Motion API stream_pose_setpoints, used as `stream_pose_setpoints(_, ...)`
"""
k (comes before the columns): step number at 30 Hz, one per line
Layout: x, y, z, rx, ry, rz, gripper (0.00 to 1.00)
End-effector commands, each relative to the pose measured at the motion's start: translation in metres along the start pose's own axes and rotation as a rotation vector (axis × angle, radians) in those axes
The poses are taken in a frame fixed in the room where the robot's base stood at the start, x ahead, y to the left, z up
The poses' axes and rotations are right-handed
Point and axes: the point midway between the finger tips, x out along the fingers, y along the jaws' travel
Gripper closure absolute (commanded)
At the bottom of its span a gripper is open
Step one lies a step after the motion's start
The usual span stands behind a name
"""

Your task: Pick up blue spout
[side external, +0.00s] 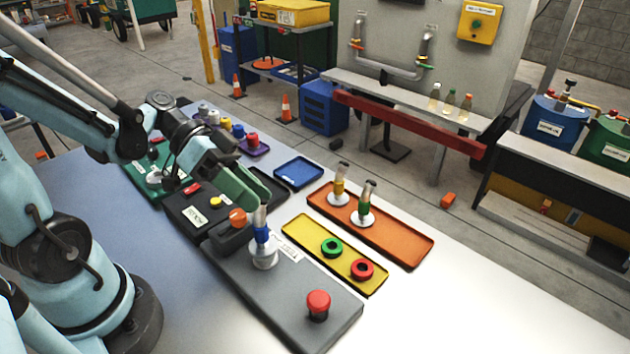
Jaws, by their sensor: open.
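The blue spout (262,237) stands upright on a white round base on the dark grey panel, with a blue band and a metal upper tube. The fingers are open; the near finger overlaps the spout's top in the picture. I cannot tell whether the spout's tip is between the fingers or just beside them.
The grey panel carries a red button (318,304) and an orange knob (238,217). A yellow tray (302,236) holds green and red rings. An orange tray (400,240) holds yellow and green spouts. The table's front right is clear.

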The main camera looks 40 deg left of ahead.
Motion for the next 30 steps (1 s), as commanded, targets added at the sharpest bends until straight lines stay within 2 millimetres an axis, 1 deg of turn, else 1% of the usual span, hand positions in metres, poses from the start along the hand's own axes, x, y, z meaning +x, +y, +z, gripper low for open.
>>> stream_pose_setpoints(6, 0.03, 0.004, 0.003, 0.002, -0.004, 0.004, 0.5)
stream_pose_setpoints(9, 0.04, 0.004, 0.003, 0.002, -0.003, 0.003, 0.5)
stream_pose_setpoints(13, 0.045, 0.004, 0.003, -0.001, -0.001, 0.001, 0.5)
stream_pose_setpoints(19, 0.046, 0.004, 0.003, -0.002, 0.0, 0.0, 0.5)
stream_pose_setpoints(20, 0.046, 0.004, 0.003, -0.002, 0.0, 0.0, 0.52)
stream_pose_setpoints(27, 0.045, 0.004, 0.003, -0.001, 0.0, 0.0, 0.89)
stream_pose_setpoints(29, 0.045, 0.004, 0.003, -0.001, 0.0, 0.0, 0.98)
stream_pose_setpoints(30, 0.045, 0.004, 0.003, -0.001, 0.0, 0.0, 1.0)
